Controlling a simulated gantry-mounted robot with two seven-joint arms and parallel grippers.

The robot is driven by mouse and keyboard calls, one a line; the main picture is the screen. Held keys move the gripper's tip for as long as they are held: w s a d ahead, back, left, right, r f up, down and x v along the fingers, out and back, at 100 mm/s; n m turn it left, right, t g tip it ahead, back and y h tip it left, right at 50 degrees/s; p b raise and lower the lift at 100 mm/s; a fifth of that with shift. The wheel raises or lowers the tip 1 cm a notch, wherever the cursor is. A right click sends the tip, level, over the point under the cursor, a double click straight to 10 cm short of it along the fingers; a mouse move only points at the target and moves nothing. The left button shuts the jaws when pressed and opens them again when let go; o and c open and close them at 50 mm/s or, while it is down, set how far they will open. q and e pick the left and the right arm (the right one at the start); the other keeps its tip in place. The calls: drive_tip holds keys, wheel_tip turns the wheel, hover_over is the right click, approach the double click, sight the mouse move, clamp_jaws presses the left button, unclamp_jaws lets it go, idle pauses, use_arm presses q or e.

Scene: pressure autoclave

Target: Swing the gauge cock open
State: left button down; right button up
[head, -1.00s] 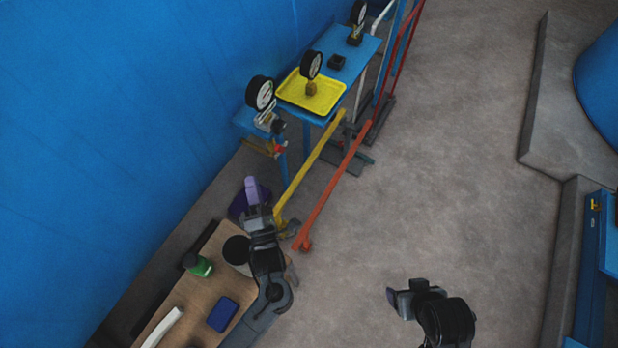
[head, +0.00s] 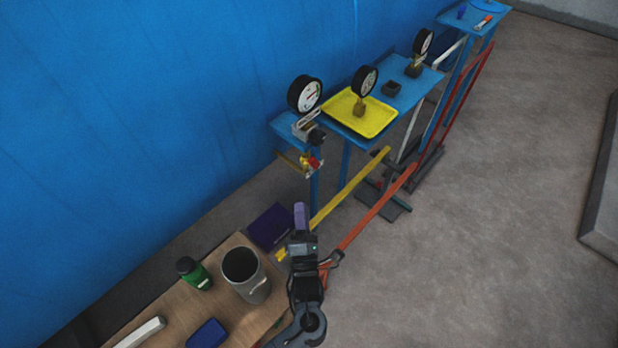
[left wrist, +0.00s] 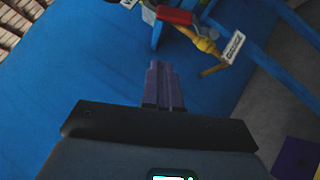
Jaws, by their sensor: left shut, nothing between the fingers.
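The gauge cock (head: 311,163) hangs below the leftmost dial gauge (head: 305,94) by the blue wall. It has a brass body and a small red handle. In the left wrist view its red handle (left wrist: 174,16) and brass body (left wrist: 206,46) show at the top, with a white label (left wrist: 233,46) beside them. My left gripper (head: 300,216) is shut and empty, its purple fingers together. In the head view it is below the cock, apart from it. The fingertips also show in the left wrist view (left wrist: 161,74), below the cock. My right gripper is out of view.
A yellow tray (head: 342,118) with another gauge (head: 364,82) sits on a blue stand right of the cock. Yellow (head: 350,188) and orange (head: 377,207) bars slope below. A wooden bench (head: 228,302) holds a grey pot (head: 257,290) and green bottle (head: 201,279). Floor at right is clear.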

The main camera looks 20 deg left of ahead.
sight(314, 164)
use_arm(q)
drive_tip(key=w+a+r, duration=0.1)
drive_tip(key=w+r, duration=0.2)
drive_tip(key=w, duration=0.5)
drive_tip(key=shift+w+a+r, duration=0.15)
drive_tip(key=shift+w+r, duration=0.1)
drive_tip(key=shift+r, duration=0.05)
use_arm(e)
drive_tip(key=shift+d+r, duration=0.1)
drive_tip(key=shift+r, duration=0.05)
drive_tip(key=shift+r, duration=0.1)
